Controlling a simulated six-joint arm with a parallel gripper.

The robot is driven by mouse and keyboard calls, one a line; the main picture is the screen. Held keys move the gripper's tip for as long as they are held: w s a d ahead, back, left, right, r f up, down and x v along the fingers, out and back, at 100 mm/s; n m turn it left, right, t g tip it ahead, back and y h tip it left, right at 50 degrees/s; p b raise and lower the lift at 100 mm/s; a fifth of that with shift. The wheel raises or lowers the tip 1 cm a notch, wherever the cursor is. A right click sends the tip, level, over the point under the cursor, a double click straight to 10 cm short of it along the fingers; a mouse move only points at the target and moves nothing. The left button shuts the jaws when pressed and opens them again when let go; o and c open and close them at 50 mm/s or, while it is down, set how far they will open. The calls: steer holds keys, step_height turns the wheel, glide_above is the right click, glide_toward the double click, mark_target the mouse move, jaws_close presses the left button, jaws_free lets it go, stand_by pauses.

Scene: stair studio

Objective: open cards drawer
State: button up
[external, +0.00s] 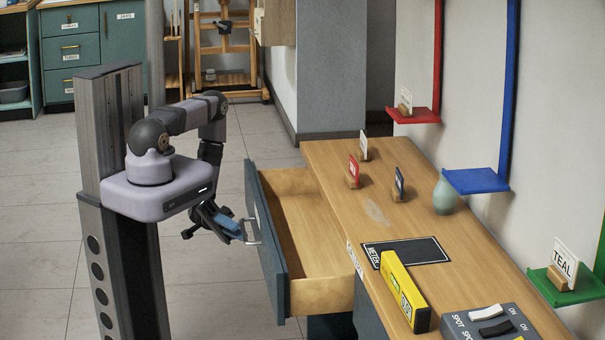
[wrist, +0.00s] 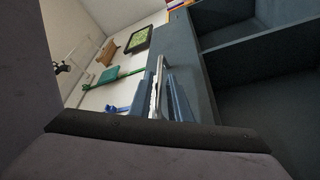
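A wooden drawer with a dark blue-grey front (external: 266,240) stands pulled far out of the desk, and its inside looks empty. A label (external: 354,259) on the desk edge beside the opening is too small to read surely. My gripper (external: 243,230) is at the metal handle (external: 254,230) on the outer face of the drawer front. In the wrist view, my blue fingers (wrist: 164,98) lie on both sides of the pale handle (wrist: 157,88), close against it. The finger tips are partly hidden in the external view.
Red, blue and green shelves are on the wall.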

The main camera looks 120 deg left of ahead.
mark_target(244, 233)
steer(key=shift+p+x, duration=0.5)
steer(key=shift+x, duration=2.4)
steer(key=shift+c, duration=0.7)
jaws_close()
